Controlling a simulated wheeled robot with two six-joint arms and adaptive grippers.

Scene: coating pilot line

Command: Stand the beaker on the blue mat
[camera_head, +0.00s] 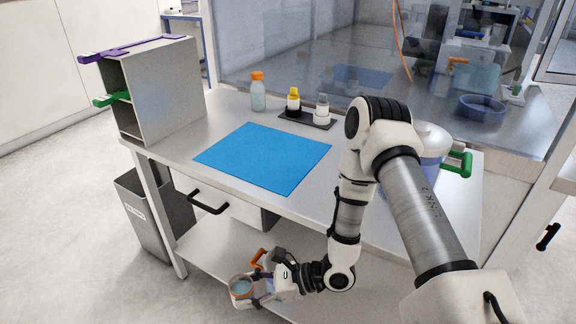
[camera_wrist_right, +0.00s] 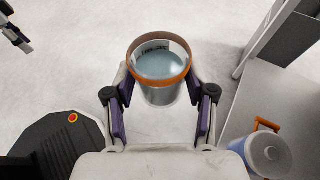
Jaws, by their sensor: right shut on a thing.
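The beaker is a clear cup with an orange rim and pale blue liquid inside. It shows at the bottom of the head view (camera_head: 240,290) and at the top middle of the right wrist view (camera_wrist_right: 161,92). My right gripper (camera_head: 254,289) is shut on its sides and holds it upright in front of the bench, below the bench top. The blue mat (camera_head: 265,158) lies flat and bare on the bench top, above and apart from the beaker. Part of what looks like my left gripper (camera_wrist_right: 17,36) shows at the wrist view's top left corner; its fingers are not clear.
A jug with an orange handle (camera_wrist_right: 265,152) stands on the lower shelf (camera_head: 215,250) beside my gripper. Bottles (camera_head: 258,95) and a dark tray (camera_head: 306,118) stand behind the mat. A grey cabinet (camera_head: 160,95) is at left; a green-handled container (camera_head: 430,140) is at right. A drawer handle (camera_head: 208,203) juts out.

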